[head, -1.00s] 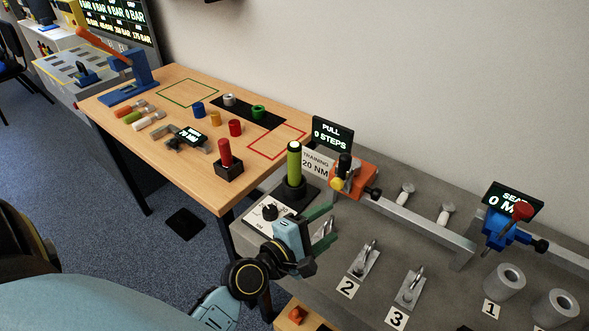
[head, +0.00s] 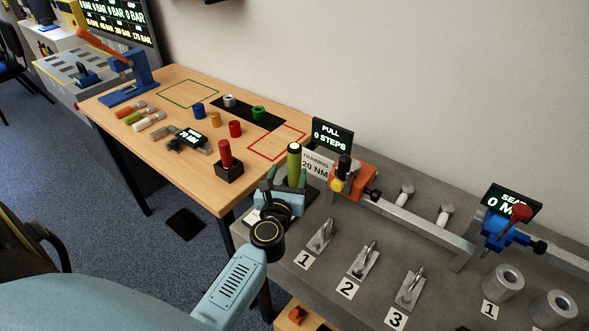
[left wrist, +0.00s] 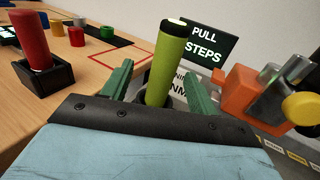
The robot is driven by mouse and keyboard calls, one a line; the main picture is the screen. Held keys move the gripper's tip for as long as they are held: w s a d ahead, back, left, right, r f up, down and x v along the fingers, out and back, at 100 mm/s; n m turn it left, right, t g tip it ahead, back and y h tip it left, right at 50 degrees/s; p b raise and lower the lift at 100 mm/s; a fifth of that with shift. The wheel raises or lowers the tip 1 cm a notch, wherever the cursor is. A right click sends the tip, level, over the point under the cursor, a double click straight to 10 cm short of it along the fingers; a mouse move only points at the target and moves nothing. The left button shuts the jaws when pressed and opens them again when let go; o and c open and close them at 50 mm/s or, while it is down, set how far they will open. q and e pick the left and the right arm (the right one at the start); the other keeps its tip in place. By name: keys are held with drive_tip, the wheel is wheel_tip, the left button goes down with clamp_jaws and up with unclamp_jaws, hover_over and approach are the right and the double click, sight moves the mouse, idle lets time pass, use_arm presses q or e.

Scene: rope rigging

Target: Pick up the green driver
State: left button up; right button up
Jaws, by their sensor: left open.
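The green driver (head: 294,161) stands upright on the grey bench near its left corner, with a black band and pale tip at its top. It also shows in the left wrist view (left wrist: 166,62), rising between the two green fingers. My left gripper (head: 287,176) is open, with one finger on each side of the driver; I cannot tell whether either finger touches it. The driver's lower part and its holder are mostly hidden behind my gripper. My right gripper is not in view.
A "PULL 0 STEPS" display (head: 332,134) and an orange clamp (head: 352,181) stand close to the right of the driver. Numbered metal fittings (head: 363,258) lie in front. A red-handled tool (head: 226,155) stands in a black block on the wooden table to the left.

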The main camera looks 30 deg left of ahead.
sight(293, 166)
use_arm(q)
drive_tip(key=x, duration=0.5)
drive_tip(key=shift+w+d+r, duration=0.1)
drive_tip(key=shift+d, duration=0.3)
drive_tip(key=shift+w+a, duration=0.1)
drive_tip(key=shift+w, duration=0.15)
drive_tip(key=c, duration=1)
drive_tip(key=shift+c, duration=1.3)
drive_tip(key=shift+r, duration=0.15)
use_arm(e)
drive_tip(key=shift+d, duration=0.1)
